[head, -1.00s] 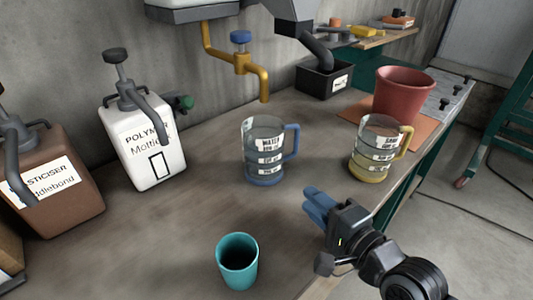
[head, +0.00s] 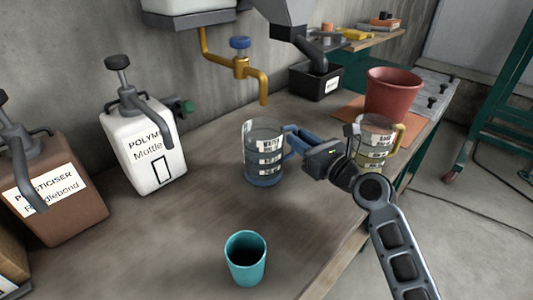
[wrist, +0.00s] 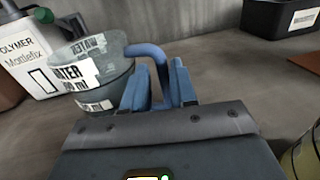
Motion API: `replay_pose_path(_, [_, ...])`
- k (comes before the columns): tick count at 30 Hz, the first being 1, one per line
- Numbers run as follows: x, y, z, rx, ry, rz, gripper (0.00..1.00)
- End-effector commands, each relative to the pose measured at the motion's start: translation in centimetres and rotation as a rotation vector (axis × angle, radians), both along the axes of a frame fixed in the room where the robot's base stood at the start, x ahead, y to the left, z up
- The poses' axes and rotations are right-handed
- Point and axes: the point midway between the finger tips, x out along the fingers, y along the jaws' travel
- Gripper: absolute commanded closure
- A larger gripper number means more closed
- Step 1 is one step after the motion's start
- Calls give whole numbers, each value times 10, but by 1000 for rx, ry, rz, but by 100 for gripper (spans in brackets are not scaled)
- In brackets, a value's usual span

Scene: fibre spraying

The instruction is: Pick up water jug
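The water jug (head: 263,155) is a clear measuring jug with a blue base, blue handle and white labels. It stands upright on the bench, and also shows at the left of the wrist view (wrist: 90,75). My gripper (head: 291,142) is at the jug's handle, on its right side. In the wrist view, its two blue fingers (wrist: 160,78) stand apart with the blue handle (wrist: 150,52) running down between them. Firm contact of the fingers with the handle cannot be made out.
A yellow-handled jug (head: 372,150) stands close behind my wrist, with a red pot (head: 393,92) beyond. A teal cup (head: 245,258) stands in front. A white polymer container (head: 147,150) is left of the jug. A yellow tap (head: 252,70) hangs above the bench.

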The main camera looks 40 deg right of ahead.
Motion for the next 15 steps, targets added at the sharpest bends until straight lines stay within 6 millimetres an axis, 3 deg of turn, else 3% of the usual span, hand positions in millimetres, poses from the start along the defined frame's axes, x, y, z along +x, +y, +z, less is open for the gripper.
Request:
replay_pose_path(9, [41, -9, -2, 0, 0, -1, 73])
replay_pose_path(15, [46, -10, -3, -2, 1, -3, 73])
